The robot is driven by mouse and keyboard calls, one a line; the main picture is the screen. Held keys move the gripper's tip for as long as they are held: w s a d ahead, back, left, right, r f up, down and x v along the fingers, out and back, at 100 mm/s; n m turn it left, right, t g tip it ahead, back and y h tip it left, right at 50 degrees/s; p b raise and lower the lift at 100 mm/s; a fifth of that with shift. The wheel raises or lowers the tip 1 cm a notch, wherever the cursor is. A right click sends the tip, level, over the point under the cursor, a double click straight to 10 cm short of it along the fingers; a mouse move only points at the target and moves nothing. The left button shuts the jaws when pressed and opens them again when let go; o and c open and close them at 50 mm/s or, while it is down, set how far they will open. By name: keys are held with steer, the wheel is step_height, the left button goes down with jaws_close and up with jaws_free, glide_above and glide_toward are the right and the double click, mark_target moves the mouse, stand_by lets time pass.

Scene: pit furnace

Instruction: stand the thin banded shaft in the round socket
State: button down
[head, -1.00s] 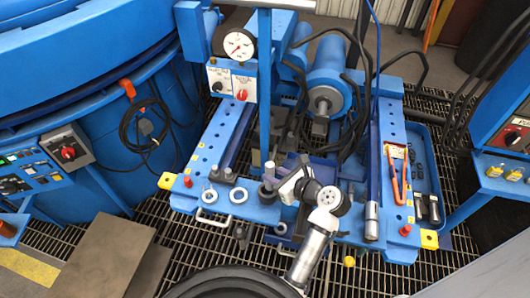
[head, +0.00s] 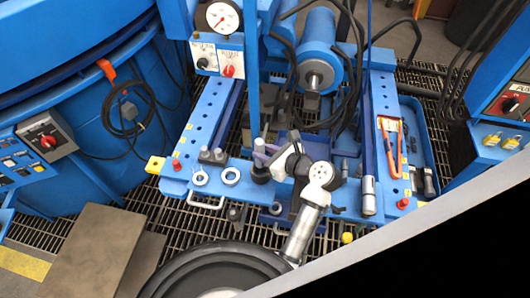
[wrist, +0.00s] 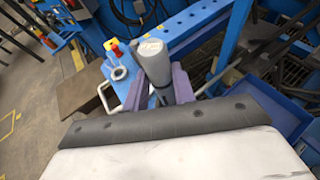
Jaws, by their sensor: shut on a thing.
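My gripper (head: 264,154) has purple fingers closed around an upright grey cylinder (head: 257,147), which looks like the shaft. In the wrist view the cylinder (wrist: 153,62) has a pale rounded top and a darker, narrower lower part between the fingers. Its bands are not clear. In the head view its lower end meets or overlaps a black round piece (head: 260,174) on the blue bench; I cannot tell whether it is seated there. Two pale rings, one (head: 231,176) beside the black piece and another (head: 200,178) further left, lie on the bench. I cannot tell which is the socket.
Short grey posts (head: 211,155) stand behind the rings. A pressure gauge (head: 222,16) and switch box (head: 216,58) rise behind. Black hoses hang at the middle back.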

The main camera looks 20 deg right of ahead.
steer(key=shift+f+b, duration=3.45)
steer(key=shift+b, duration=0.55)
steer(key=shift+f, duration=0.1)
steer(key=c, duration=1.1)
jaws_free()
steer(key=shift+f, duration=0.15)
steer(key=p+v, duration=0.1)
steer(key=v, duration=1.3)
